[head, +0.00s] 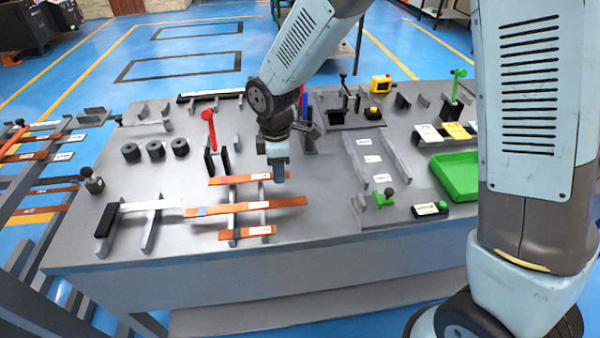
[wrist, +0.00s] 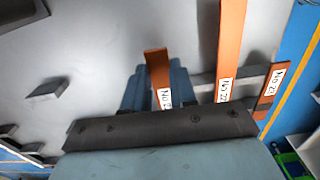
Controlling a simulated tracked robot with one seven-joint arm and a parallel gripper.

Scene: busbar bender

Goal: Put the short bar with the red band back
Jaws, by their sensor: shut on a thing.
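My gripper (head: 279,178) points down at the right part of a short copper bar (head: 232,180) and is shut on it. In the wrist view the bar (wrist: 157,68) runs between the blue-grey fingers (wrist: 160,90), with a white label near them. No red band shows on the visible part; the fingers hide some of it. The bar is level, at the far end of a two-rail grey rack (head: 233,220). I cannot tell whether it touches the rails. A longer copper bar with a blue band (head: 285,203) and another short bar (head: 260,231) lie nearer on the rack.
Left of the rack stand a grey stand with a pale bar (head: 150,206) and several dark cylinders (head: 156,150). A red-handled tool (head: 209,125) stands behind. To the right are a grey channel fixture (head: 375,160) and a green tray (head: 455,178). The table's front edge is clear.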

